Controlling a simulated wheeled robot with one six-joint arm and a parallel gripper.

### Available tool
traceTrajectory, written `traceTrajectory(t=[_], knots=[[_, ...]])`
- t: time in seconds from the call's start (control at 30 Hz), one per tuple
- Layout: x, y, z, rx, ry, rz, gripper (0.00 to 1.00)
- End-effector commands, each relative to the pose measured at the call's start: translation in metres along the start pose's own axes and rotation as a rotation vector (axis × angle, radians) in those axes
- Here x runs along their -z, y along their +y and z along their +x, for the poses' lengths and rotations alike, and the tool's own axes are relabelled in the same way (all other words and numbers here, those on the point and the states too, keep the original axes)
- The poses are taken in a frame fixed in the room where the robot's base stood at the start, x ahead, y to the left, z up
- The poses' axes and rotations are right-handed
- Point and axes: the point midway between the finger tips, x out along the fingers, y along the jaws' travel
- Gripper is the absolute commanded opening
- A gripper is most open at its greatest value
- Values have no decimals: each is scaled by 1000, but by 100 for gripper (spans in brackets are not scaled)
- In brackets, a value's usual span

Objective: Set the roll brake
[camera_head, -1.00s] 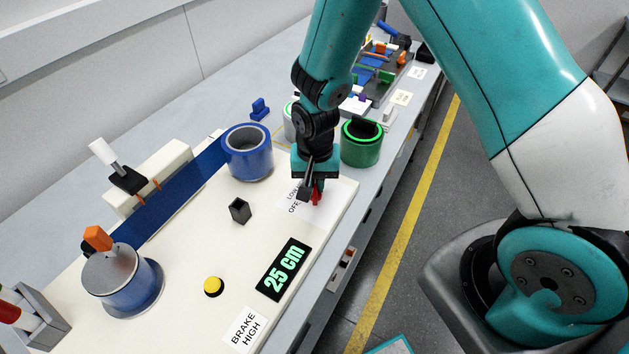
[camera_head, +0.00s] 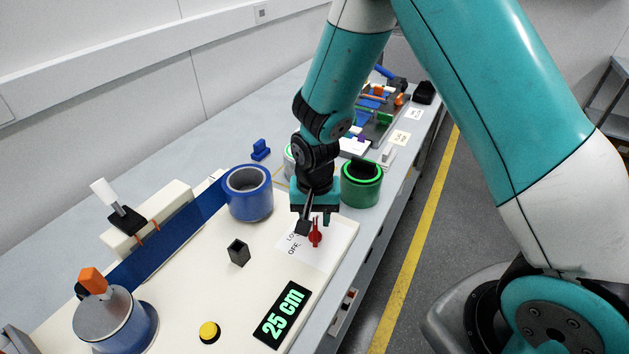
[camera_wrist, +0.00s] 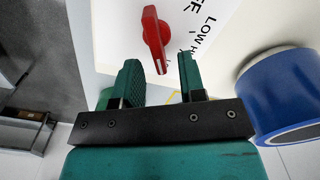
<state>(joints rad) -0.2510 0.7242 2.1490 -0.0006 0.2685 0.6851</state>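The roll brake knob (camera_head: 315,234) is red and stands on a white label plate (camera_head: 325,256) on the cream panel. Words on the plate such as OFF and LOW show in part. In the wrist view the red knob (camera_wrist: 153,38) has a white line on the end nearest my gripper, just beside the word LOW. My gripper (camera_head: 312,219) hangs just above and behind the knob. In the wrist view its two fingers (camera_wrist: 159,70) are apart, with the knob ahead between them and not gripped.
A black display (camera_head: 283,313) reads 25 cm. A yellow button (camera_head: 209,332) and a black square post (camera_head: 238,252) stand on the panel. A blue strip (camera_head: 170,236) crosses the panel.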

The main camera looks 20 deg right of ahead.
Motion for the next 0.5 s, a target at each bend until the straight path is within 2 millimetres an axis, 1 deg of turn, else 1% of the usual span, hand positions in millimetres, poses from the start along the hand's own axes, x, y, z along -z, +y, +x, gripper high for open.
traceTrajectory(t=[0.03, 0.3, 0.4, 0.5], knots=[[1, -1, -11, 5, 6, 0, 37], [1, -1, -81, 5, 6, 0, 37], [1, -1, -105, 6, 6, 0, 37], [0, -1, -124, 5, 5, 0, 37]])
